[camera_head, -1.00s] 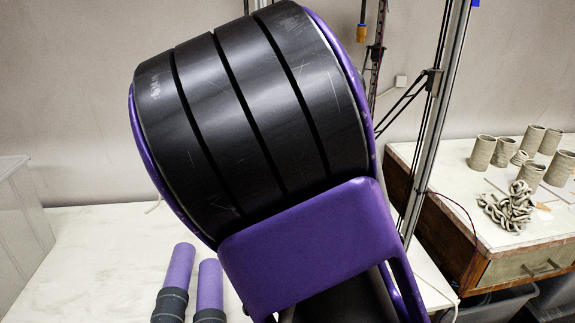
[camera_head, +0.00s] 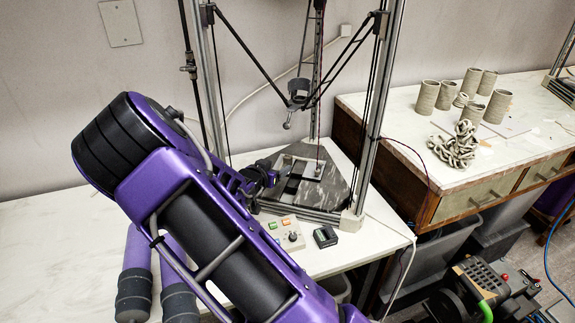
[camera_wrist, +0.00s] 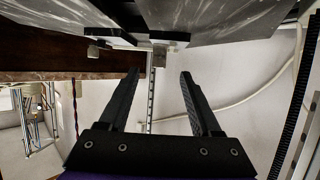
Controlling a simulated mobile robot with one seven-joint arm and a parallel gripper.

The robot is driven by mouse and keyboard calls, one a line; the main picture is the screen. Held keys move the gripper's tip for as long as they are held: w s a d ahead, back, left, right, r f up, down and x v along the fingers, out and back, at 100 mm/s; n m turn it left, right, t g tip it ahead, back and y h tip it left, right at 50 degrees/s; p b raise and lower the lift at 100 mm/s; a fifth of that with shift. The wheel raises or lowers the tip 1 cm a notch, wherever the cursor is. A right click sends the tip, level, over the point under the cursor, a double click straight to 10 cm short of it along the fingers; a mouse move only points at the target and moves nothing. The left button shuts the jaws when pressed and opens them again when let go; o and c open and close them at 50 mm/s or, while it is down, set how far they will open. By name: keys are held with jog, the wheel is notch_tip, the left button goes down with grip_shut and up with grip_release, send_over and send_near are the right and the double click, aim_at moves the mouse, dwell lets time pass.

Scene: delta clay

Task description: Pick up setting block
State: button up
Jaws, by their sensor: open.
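No object can be identified for certain as the setting block. A small light block (camera_head: 318,169) stands on the grey plate (camera_head: 328,188) of the delta printer in the head view, and it may be the setting block. My gripper (camera_head: 288,178) reaches in over this plate from the left, partly hidden by my purple arm. In the wrist view my gripper (camera_wrist: 159,74) is open, its two black fingers apart with nothing held.
Printer uprights (camera_head: 372,110) and the hanging print head (camera_head: 297,97) frame the plate. A control box (camera_head: 285,232) and a small black device (camera_head: 325,236) stand in front. A second table (camera_head: 400,135) at right holds clay cylinders. The white table at left is mostly clear.

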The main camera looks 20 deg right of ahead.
aim_at(286, 161)
jog(key=b+x, duration=0.1)
jog(key=x, duration=0.6)
jog(key=shift+w+d+f, duration=0.15)
jog(key=shift+w+d, duration=0.1)
jog(key=shift+d, duration=0.05)
grip_shut()
